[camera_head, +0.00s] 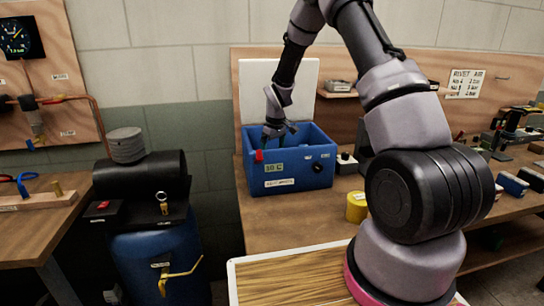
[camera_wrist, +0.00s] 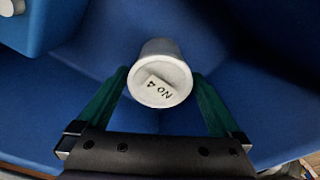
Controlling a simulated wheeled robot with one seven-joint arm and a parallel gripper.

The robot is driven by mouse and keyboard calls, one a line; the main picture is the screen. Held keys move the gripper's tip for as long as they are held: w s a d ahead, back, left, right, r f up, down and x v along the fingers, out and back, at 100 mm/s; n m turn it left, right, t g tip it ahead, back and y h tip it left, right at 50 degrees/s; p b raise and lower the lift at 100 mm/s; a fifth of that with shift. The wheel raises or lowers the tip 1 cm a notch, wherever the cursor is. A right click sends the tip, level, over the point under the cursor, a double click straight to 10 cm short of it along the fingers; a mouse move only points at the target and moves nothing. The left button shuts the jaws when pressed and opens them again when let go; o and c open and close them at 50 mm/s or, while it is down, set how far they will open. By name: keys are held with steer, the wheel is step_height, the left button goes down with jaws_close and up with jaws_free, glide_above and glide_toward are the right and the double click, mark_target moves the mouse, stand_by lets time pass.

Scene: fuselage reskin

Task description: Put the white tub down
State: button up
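The white tub (camera_wrist: 160,88), a small round one marked "No 4", shows in the wrist view between the green fingers of my gripper (camera_wrist: 160,72). A fingertip meets each side of it, and my gripper looks shut on it. In the head view my gripper (camera_head: 279,130) reaches down into the open top of a blue bin (camera_head: 312,172) on the bench. The bin's front wall hides the tub there. Blue surfaces (camera_wrist: 60,105) surround the tub in the wrist view; I cannot tell whether it touches the floor beneath.
A yellow tub (camera_head: 356,207) stands on the wooden bench (camera_head: 285,222) right of the bin. A white panel (camera_head: 310,85) stands behind it. A black and blue compressor (camera_head: 140,180) is at the left. Several small tools lie along the bench at the right.

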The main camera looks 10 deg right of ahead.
steer(key=s+d+r+m+t, duration=0.1)
steer(key=s+r, duration=0.2)
steer(key=r, duration=0.8)
steer(key=s+d+r+m, duration=0.1)
steer(key=s+d+r, duration=0.15)
steer(key=r, duration=0.85)
steer(key=s+d+r+m+t, duration=0.1)
steer(key=s+r+m, duration=0.2)
steer(key=s, duration=0.6)
steer(key=s+r+m+t, duration=0.2)
steer(key=s+r, duration=0.4)
steer(key=s, duration=0.3)
steer(key=s+d+r+m+t+y, duration=0.1)
steer(key=s+r+m, duration=0.3)
steer(key=s, duration=0.6)
steer(key=shift+d+r+t, duration=0.2)
steer(key=shift+d+t, duration=0.15)
steer(key=shift+t, duration=0.15)
steer(key=shift+w, duration=0.1)
